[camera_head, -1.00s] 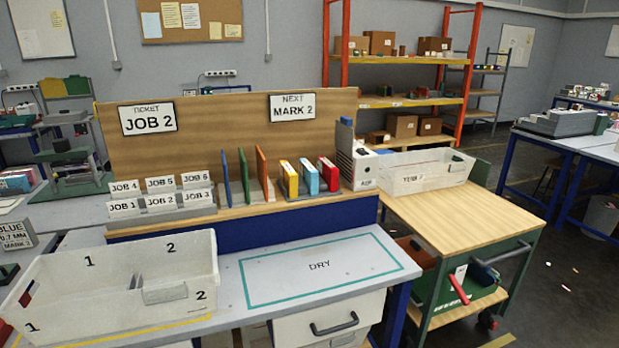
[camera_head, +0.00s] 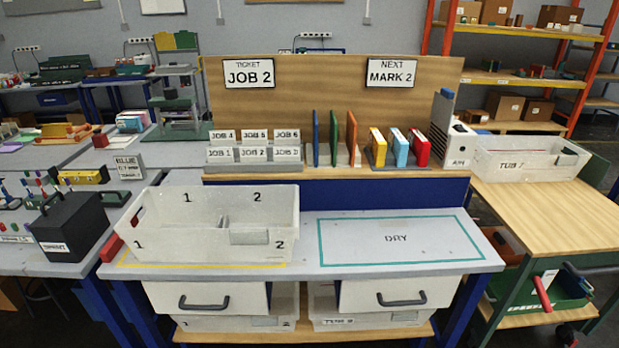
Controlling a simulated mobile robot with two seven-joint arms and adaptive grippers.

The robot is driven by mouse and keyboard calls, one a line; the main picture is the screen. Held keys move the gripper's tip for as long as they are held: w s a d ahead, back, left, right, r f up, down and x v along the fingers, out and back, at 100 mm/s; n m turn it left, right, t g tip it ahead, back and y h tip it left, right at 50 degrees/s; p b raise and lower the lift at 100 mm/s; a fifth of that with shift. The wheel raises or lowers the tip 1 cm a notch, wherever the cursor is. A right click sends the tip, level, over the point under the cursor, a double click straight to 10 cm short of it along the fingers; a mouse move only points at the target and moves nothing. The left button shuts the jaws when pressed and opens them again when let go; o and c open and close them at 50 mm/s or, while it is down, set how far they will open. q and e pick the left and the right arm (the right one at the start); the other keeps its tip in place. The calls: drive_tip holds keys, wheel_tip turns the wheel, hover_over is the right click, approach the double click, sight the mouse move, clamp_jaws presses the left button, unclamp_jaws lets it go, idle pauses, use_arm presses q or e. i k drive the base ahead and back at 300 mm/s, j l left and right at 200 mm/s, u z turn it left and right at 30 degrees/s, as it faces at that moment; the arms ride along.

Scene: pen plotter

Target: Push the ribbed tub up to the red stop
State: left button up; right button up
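A pale grey-white open tub (camera_head: 190,245), marked 1 and 2 on its walls, stands upright on the bench left of the DRY area. I cannot make out ribs on it, but it is the only tub on this bench top. A low divider shows inside it. A red block (camera_head: 110,247), which looks like the red stop, sits at the bench's left edge beside the tub's left end. I cannot tell whether they touch. Red also shows through the tub's left handle hole. Neither of my grippers is in view.
A yellow line (camera_head: 200,265) runs along the tub's front. The teal-outlined DRY area (camera_head: 395,238) to the right is bare. A wooden board (camera_head: 320,110) with job tickets and coloured folders stands behind. Another white tub (camera_head: 525,158) rests on the wooden cart at right.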

sight(259, 223)
drive_tip(key=i+j+z, duration=0.4)
drive_tip(key=j, duration=0.2)
drive_tip(key=i+j+z, duration=0.2)
drive_tip(key=j, duration=0.15)
